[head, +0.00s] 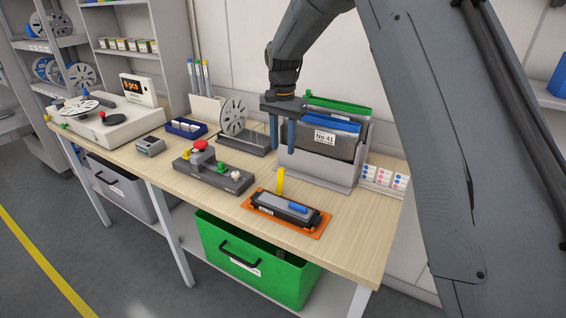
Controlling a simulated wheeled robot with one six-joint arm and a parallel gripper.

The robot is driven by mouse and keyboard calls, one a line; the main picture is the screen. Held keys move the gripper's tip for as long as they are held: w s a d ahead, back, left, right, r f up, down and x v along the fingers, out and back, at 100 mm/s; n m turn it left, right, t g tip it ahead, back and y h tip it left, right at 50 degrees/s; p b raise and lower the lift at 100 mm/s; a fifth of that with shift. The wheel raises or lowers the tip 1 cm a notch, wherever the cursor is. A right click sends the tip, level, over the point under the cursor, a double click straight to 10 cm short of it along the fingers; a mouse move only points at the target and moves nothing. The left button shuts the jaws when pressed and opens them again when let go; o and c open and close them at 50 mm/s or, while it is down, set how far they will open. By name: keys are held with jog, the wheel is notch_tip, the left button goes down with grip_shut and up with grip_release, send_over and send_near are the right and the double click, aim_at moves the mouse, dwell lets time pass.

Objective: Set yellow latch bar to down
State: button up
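The yellow latch bar (281,181) stands upright at the back edge of a dark block-shaped fixture (270,205) near the table's front right. The fixture sits on an orange plate (317,234) and has a small blue part on its top. My gripper (282,146) points down in front of the grey document holder, above the latch bar in the picture. Its two blue-grey fingers are apart with nothing visible between them. The gripper does not appear to touch the bar.
A grey holder (322,165) with folders stands behind. A control box (213,172) with a red button and a reel stand (236,118) are to the left. A green crate (255,262) sits below the tabletop. Bare wood (345,225) lies right of the fixture.

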aim_at(283, 168)
jog(key=shift+f+p, duration=1.35)
jog(key=shift+f, duration=2.45)
grip_shut()
